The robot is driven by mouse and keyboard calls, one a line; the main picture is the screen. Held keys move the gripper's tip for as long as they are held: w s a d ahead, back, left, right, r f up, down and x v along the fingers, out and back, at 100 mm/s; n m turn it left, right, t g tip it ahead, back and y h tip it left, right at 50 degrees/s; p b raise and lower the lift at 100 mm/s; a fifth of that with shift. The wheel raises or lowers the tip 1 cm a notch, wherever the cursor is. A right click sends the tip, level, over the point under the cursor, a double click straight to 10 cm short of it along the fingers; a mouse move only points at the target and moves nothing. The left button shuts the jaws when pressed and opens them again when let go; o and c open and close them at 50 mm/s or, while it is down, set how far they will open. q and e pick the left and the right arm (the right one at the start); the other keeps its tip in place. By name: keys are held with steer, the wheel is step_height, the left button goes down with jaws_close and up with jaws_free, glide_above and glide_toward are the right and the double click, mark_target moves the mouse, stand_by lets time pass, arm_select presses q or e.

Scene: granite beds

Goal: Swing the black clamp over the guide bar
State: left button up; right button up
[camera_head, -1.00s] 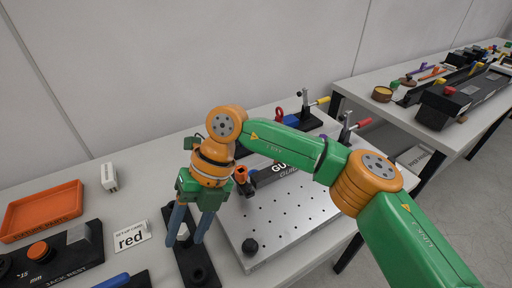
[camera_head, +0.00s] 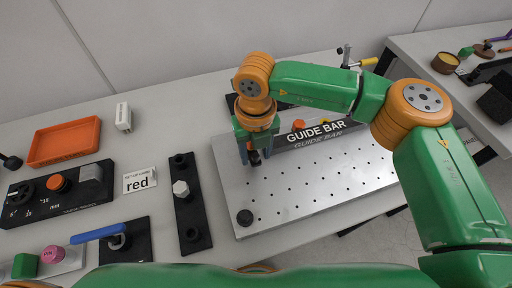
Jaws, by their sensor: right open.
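The black guide bar (camera_head: 318,133), lettered "GUIDE BAR", lies across the back of the perforated metal plate (camera_head: 310,185). My right gripper (camera_head: 256,158) points down at the bar's left end, with its fingers apart. A small dark part with a bit of red (camera_head: 254,157) shows between the fingers; it may be the black clamp, but the gripper hides most of it. I cannot tell whether the fingers touch it. My left gripper is out of view.
An orange knob (camera_head: 298,124) shows behind the bar. A yellow-handled toggle clamp (camera_head: 367,62) stands at the back.

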jaws_close()
steer(key=shift+r, duration=0.1)
stand_by(1.2)
